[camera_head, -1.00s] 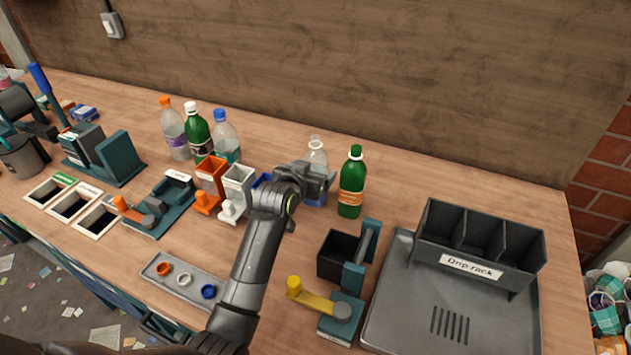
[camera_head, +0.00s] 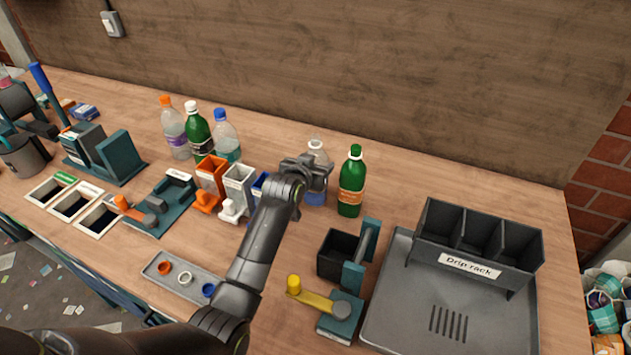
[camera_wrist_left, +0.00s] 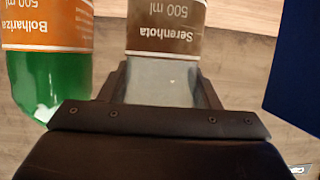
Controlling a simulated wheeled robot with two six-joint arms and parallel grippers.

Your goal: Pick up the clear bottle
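In the left wrist view the clear bottle (camera_wrist_left: 165,42) shows a "Serenhota 500 ml" label. My left gripper (camera_head: 318,172) is at the clear bottle, covering part of it. In the left wrist view its fingers (camera_wrist_left: 163,85) lie on either side of the bottle. I cannot tell whether they press on it. My right gripper is not in view.
The green bottle with an orange label (camera_wrist_left: 48,50) stands close beside the left finger. A blue bin (camera_head: 259,185) and a white bin (camera_head: 237,182) stand left of the gripper. A black box (camera_head: 338,255) and the drip rack (camera_head: 470,267) are at the right. Several bottles stand further left.

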